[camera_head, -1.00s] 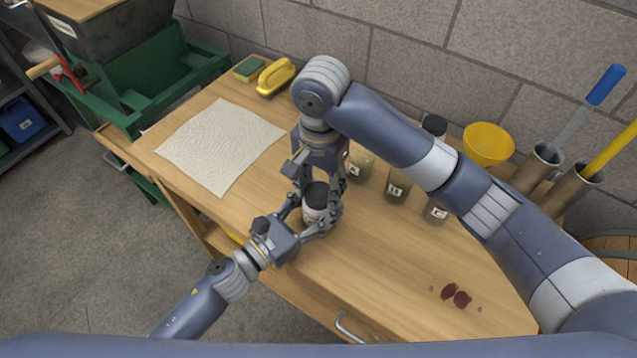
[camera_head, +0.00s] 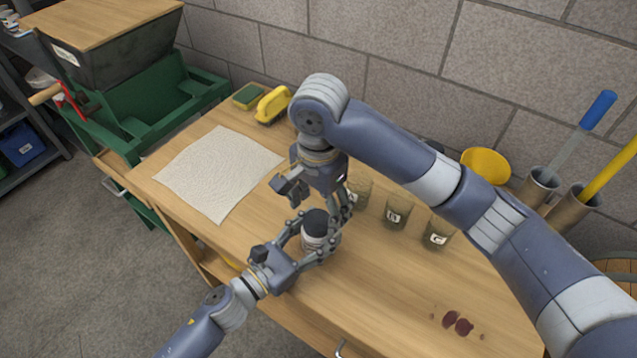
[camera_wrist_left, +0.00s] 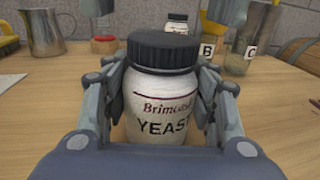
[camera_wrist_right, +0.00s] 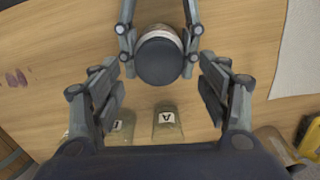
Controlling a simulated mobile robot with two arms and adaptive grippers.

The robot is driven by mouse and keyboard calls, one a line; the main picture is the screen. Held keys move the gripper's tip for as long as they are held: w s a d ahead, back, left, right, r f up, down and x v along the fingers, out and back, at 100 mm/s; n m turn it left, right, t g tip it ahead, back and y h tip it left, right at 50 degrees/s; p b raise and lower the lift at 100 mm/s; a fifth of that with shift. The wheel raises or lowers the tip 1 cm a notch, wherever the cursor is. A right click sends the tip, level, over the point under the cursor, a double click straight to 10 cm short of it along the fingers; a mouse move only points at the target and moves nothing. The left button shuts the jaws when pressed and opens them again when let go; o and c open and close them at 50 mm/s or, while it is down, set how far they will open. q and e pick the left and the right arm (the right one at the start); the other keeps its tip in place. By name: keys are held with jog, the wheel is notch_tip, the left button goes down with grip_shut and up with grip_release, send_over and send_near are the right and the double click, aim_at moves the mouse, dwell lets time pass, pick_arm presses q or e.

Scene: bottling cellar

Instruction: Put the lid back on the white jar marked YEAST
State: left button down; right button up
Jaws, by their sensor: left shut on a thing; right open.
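The white jar marked YEAST (camera_wrist_left: 163,110) stands upright on the workbench, its label facing my left wrist camera. Its black ribbed lid (camera_wrist_left: 164,50) sits level on the jar's mouth; it also shows from above in the right wrist view (camera_wrist_right: 159,62). My left gripper (camera_head: 316,238) is shut around the jar's body, a finger on each side. My right gripper (camera_head: 318,197) is open and empty, raised behind the jar and clear of the lid. Its spread fingers show in the right wrist view (camera_wrist_right: 160,88).
Labelled glasses (camera_head: 396,214) stand right of the jar, close to my right arm. Behind are a yellow funnel (camera_head: 485,165) and upright tubes (camera_head: 541,187). A pale cloth (camera_head: 218,172) lies left. A metal jug (camera_wrist_left: 43,32) stands farther back. Dark red stains (camera_head: 457,323) mark the clear front right.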

notch_tip(320, 180, up, 10)
dwell(0.4)
pick_arm(q)
jog(key=c, duration=0.6)
grip_release()
jog(key=shift+o, duration=0.2)
jog(key=v, duration=1.2)
